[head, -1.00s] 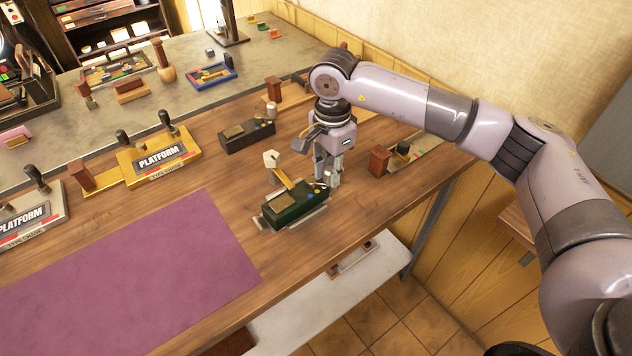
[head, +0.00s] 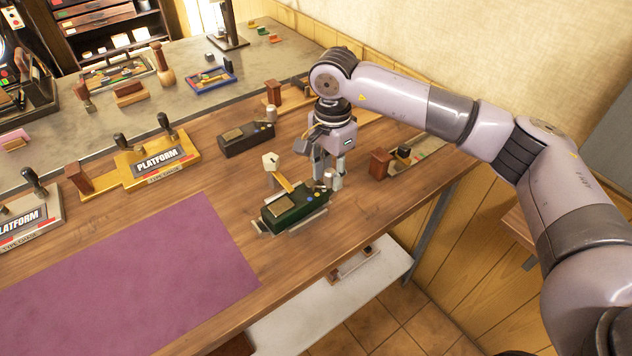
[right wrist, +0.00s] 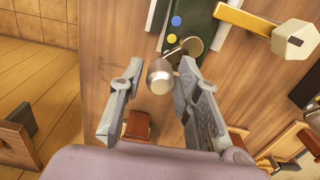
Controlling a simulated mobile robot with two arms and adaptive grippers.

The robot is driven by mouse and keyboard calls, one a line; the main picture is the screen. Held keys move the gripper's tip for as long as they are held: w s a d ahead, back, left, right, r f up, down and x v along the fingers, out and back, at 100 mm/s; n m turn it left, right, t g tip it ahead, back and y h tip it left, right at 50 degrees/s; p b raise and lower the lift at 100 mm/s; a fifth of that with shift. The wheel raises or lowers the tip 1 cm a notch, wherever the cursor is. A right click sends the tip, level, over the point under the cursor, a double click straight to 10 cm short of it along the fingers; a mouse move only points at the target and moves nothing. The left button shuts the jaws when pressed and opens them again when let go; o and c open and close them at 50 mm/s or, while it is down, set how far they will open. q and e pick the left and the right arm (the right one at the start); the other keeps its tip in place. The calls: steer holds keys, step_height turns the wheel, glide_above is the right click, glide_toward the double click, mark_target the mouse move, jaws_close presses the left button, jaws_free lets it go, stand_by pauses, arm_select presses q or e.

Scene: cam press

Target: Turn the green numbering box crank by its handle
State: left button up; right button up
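My right gripper (head: 329,177) points down at that end. In the right wrist view, the handle (right wrist: 160,76) lies between the two spread fingertips of my right gripper (right wrist: 160,70), with gaps visible on both sides. The green box (right wrist: 190,22) is partly cut off at the top there. My left gripper is not in view.
A dark numbering box (head: 246,138) stands behind the green one. A brown wooden block (head: 379,163) stands to the right of my gripper. A purple mat (head: 125,285) covers the table at the left. The table's front edge is close to the green box.

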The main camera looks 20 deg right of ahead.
steer(key=o, duration=0.3)
steer(key=shift+o, duration=0.2)
steer(key=shift+r, duration=0.1)
steer(key=shift+r+p, duration=1.25)
steer(key=shift+r, duration=1.7)
step_height(320, 180, up, 5)
steer(key=shift+p, duration=1.2)
